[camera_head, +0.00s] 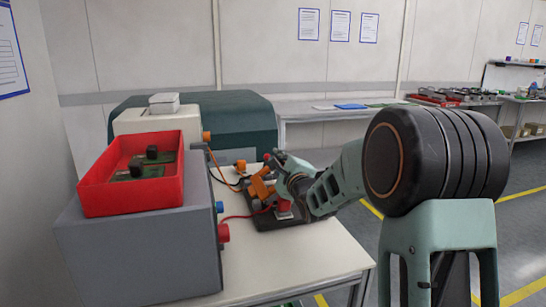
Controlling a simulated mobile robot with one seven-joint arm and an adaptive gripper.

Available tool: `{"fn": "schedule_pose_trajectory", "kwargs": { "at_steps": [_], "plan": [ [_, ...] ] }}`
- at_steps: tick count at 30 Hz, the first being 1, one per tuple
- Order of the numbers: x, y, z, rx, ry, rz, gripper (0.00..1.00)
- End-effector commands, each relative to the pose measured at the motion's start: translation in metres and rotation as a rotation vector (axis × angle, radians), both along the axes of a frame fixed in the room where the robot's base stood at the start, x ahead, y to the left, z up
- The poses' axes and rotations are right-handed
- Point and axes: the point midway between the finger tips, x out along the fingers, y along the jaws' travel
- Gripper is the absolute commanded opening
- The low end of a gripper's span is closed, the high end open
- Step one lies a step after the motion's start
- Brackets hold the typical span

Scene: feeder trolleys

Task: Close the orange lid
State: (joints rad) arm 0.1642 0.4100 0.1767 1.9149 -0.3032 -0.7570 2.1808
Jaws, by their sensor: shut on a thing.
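The orange lid (262,187) is on a dark fixture (268,216) on the white table. It stands raised and tilted, not flat. My gripper (274,174) reaches in from the right and is shut on the orange lid near its upper edge. The fingertips are small here and partly hidden by the gripper body, so the exact contact cannot be made out. A red block (284,206) sits on the fixture below my gripper.
A grey box (140,255) at the left bears a red tray (128,200) with dark parts. Blue and red connectors stick out of its side, and cables run to the fixture. The white table (300,255) is clear in front. A dark green case (235,120) stands behind.

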Motion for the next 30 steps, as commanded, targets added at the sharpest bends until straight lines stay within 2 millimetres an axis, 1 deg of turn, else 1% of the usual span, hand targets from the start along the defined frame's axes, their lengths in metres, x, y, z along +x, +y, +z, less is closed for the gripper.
{"fn": "schedule_pose_trajectory", "kwargs": {
  "at_steps": [1, 14, 15, 18, 30],
  "plan": [
    [0.0022, -0.0123, 0.0066, 0.005, -0.012, -0.019, 0.00],
    [0.0025, -0.0132, 0.0052, 0.013, -0.010, -0.020, 0.00],
    [0.0025, -0.0133, 0.0052, 0.013, -0.010, -0.020, 0.15],
    [0.0024, -0.0128, 0.0049, 0.013, -0.009, -0.019, 0.25],
    [0.0015, -0.0075, 0.0019, 0.013, -0.003, -0.011, 0.25]
  ]
}}
